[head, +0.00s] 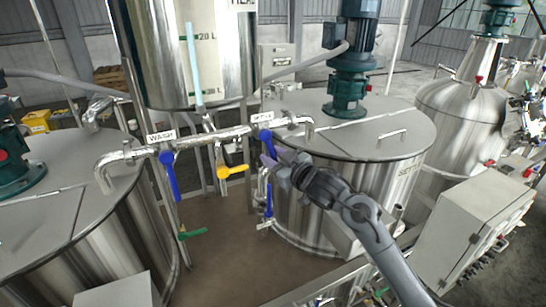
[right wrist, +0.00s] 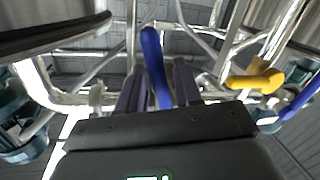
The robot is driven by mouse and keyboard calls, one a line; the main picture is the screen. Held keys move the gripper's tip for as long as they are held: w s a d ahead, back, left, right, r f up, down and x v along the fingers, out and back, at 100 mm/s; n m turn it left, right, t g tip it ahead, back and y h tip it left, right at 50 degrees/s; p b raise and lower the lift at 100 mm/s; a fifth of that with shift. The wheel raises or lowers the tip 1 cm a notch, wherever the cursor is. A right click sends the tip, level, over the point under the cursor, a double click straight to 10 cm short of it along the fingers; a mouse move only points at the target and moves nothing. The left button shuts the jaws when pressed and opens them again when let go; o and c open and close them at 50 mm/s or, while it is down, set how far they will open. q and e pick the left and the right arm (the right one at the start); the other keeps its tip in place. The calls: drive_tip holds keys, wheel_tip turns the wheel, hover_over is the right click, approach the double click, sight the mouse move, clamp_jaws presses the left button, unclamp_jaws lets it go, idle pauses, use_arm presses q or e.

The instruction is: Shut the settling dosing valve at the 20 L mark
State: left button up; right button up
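The settling dosing valve has a blue lever (head: 266,141), under a sign partly reading "SETT", at the right of the steel dosing pipe. The lever points down, across the pipe. My right gripper (head: 270,161) is at its lower part. In the right wrist view the blue lever (right wrist: 152,60) stands between the two fingers of my right gripper (right wrist: 160,85), which look apart with narrow gaps beside it; contact is not clear. The steel dosing vessel (head: 160,60) carries a "20 L" mark (head: 205,37). A pale blue sight column (head: 193,65) reaches slightly above that mark. My left gripper is out of view.
A blue wash lever (head: 170,176) hangs left along the pipe. A yellow lever (head: 233,171) sits between, close to my right gripper, and shows in the wrist view (right wrist: 258,80). The settling tank (head: 385,165) stands behind my right arm; another tank (head: 60,190) is left.

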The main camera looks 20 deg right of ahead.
idle(0.3)
drive_tip(key=shift+s, duration=0.25)
drive_tip(key=b+v, duration=0.2)
drive_tip(key=v, duration=0.8)
drive_tip(key=shift+s+d, duration=0.15)
idle(1.4)
idle(0.7)
drive_tip(key=shift+o, duration=0.3)
